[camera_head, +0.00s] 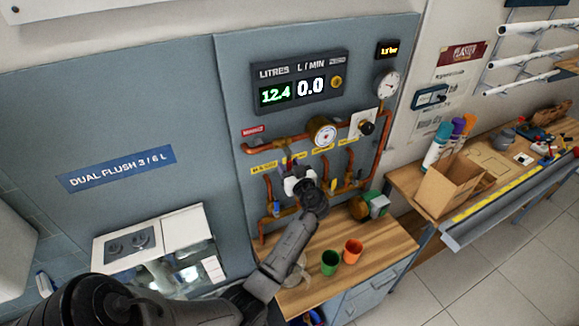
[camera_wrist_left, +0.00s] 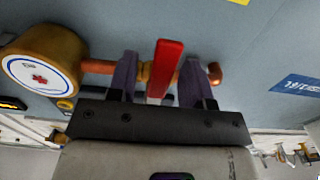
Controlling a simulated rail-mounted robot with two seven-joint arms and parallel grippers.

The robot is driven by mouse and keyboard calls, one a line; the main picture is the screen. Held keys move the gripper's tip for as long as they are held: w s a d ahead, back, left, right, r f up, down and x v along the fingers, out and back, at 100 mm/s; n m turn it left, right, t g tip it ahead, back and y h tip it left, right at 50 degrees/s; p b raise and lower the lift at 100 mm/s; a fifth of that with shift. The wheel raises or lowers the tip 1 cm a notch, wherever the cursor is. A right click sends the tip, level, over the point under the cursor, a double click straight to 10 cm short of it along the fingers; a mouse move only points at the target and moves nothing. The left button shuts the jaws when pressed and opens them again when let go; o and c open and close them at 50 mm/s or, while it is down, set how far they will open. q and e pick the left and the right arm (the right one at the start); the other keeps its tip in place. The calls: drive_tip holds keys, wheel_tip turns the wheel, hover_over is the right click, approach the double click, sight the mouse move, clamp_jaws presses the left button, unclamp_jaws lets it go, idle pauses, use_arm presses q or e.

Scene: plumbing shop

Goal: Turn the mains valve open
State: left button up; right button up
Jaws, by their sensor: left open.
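The mains valve has a flat red lever (camera_wrist_left: 164,68) on a brass body in a copper pipe, seen in the left wrist view. My left gripper (camera_wrist_left: 157,80) is open, with one finger on each side of the lever. Gaps show between the fingers and the lever, and I cannot tell whether either touches it. In the head view my left gripper (camera_head: 288,164) is at the upper copper pipe, near the red label (camera_head: 254,131), and the valve is mostly hidden there. My right gripper is in neither view.
A round brass meter (camera_wrist_left: 45,65) sits on the pipe beside the valve. The display (camera_head: 298,82) reads 12.4 litres and 0.0 L/min. A pressure gauge (camera_head: 388,85) is at right. Green (camera_head: 330,262) and orange (camera_head: 352,251) cups stand on the bench below.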

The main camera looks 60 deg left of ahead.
use_arm(q)
clamp_jaws()
idle(0.4)
